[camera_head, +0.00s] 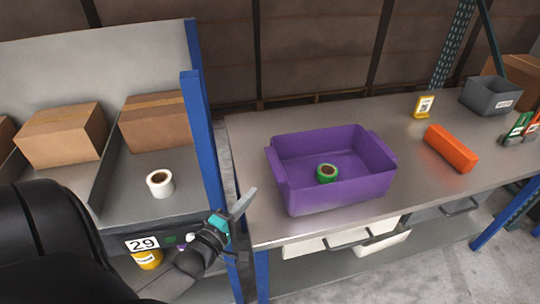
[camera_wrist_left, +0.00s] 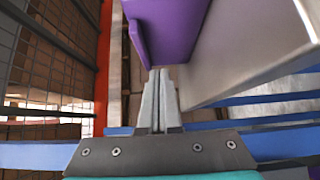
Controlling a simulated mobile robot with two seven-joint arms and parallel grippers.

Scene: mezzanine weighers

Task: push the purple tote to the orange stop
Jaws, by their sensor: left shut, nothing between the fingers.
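The purple tote (camera_head: 335,193) stands upright on the metal bench, with a green tape roll (camera_head: 327,173) inside it. The orange stop (camera_head: 451,148) is a long block lying on the bench to the right of the tote, with bare bench between them. My left gripper (camera_head: 247,199) is shut and empty, at the bench's left edge, to the left of the tote and apart from it. In the left wrist view the shut fingers (camera_wrist_left: 159,80) point towards the purple tote (camera_wrist_left: 172,30), whose near end shows at the top. My right gripper is not in view.
A blue post (camera_head: 204,140) stands left of the metal bench (camera_head: 245,150). A yellow labelled item (camera_head: 423,107) and a grey bin (camera_head: 490,95) stand at the back right. Cardboard boxes (camera_head: 60,134) and a white roll (camera_head: 160,183) lie on the left shelf.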

